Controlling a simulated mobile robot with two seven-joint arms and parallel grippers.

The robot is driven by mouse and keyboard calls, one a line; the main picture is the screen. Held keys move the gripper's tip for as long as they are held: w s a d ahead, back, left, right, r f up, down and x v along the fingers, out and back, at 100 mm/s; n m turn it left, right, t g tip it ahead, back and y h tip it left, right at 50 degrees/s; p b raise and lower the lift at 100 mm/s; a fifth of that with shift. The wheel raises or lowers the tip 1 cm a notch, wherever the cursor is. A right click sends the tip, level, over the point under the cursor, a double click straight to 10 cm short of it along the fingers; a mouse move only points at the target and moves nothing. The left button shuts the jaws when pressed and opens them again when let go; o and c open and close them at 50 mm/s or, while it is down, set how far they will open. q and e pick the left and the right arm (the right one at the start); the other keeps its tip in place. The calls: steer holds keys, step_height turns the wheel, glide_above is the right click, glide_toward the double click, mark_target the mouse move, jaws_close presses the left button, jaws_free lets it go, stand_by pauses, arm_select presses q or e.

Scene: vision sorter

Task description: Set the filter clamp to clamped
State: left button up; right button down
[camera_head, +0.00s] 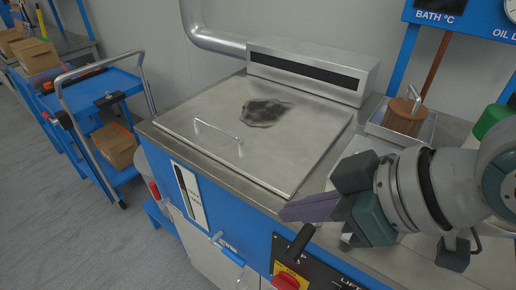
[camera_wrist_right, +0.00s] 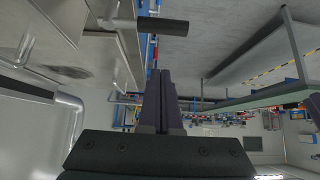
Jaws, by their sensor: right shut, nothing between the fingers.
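No part is plainly labelled as the filter clamp, and I cannot tell which fitting it is. A metal lever handle (camera_head: 413,98) stands on a brown round block (camera_head: 402,117) in a shallow metal tray at the back right. My right gripper (camera_head: 286,212) is shut and empty, pointing left over the bench's front edge. Its closed purple fingers (camera_wrist_right: 159,76) show in the wrist view. A black-gripped lever (camera_head: 300,241) on the LIFT panel is just below and right of the fingertips; a black handle (camera_wrist_right: 162,27) shows beyond them in the wrist view. My left gripper is out of view.
A flat metal lid (camera_head: 190,125) with a bar handle and a dark stain covers the bath, left of my gripper. A red knob (camera_head: 286,282) sits on the front panel. A blue cart (camera_head: 100,88) with boxes stands left. The floor between is clear.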

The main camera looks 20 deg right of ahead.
mark_target(296, 239)
steer(key=b+x, duration=0.1)
steer(key=x, duration=0.5)
steer(key=shift+s+d+f+p, duration=0.1)
steer(key=shift+s+d+p, duration=0.25)
steer(key=shift+s+d, duration=0.4)
steer(key=shift+s+d+f+p, duration=0.1)
steer(key=shift+s+d+p, duration=0.2)
steer(key=shift+s+d, duration=0.5)
steer(key=shift+s+a, duration=0.15)
steer(key=shift+a, duration=0.05)
